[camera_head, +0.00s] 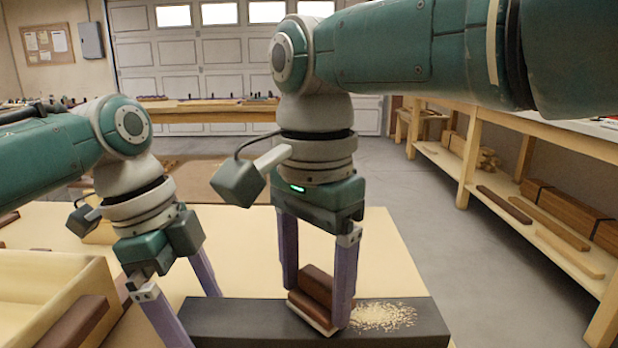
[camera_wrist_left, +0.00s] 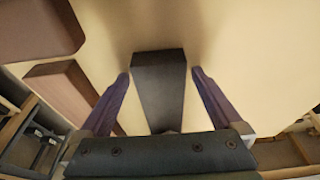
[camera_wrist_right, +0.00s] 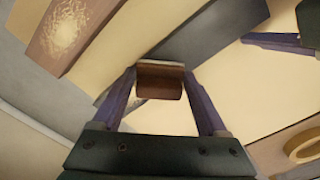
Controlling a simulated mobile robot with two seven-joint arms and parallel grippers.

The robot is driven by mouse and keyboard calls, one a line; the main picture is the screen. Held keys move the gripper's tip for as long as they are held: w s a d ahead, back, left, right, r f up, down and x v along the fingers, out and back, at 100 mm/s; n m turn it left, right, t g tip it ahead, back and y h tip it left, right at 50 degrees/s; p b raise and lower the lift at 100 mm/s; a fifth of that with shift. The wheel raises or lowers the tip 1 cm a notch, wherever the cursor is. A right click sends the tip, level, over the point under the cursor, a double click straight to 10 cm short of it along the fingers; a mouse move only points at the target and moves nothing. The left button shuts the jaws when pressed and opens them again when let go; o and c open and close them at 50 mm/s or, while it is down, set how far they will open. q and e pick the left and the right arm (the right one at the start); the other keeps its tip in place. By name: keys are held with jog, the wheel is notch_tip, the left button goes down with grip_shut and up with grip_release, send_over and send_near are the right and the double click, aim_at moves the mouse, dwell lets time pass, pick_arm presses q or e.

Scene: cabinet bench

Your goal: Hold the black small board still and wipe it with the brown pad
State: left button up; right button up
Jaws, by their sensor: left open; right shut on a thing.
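The black small board (camera_head: 250,318) lies along the front of the pale table, with a patch of pale crumbs (camera_head: 385,316) on its right part. My right gripper (camera_head: 318,300) is shut on the brown pad (camera_head: 317,287), low at the board's middle, left of the crumbs. Whether the pad touches the board is hard to tell. The pad also shows between the fingers in the right wrist view (camera_wrist_right: 160,80). My left gripper (camera_head: 203,318) is open at the board's left end. In the left wrist view its fingers (camera_wrist_left: 161,76) stand either side of the board (camera_wrist_left: 158,90), with gaps.
A pale wooden tray (camera_head: 88,282) stands at the left, with a dark brown block (camera_head: 78,325) by it. A brown panel with a pale speckled patch (camera_wrist_right: 70,35) shows in the right wrist view. The table behind the board (camera_head: 385,250) is clear.

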jog(key=shift+d, duration=0.2)
jog(key=d, duration=1.1)
jog(key=shift+d, duration=0.15)
pick_arm(q)
jog(key=c, duration=1.2)
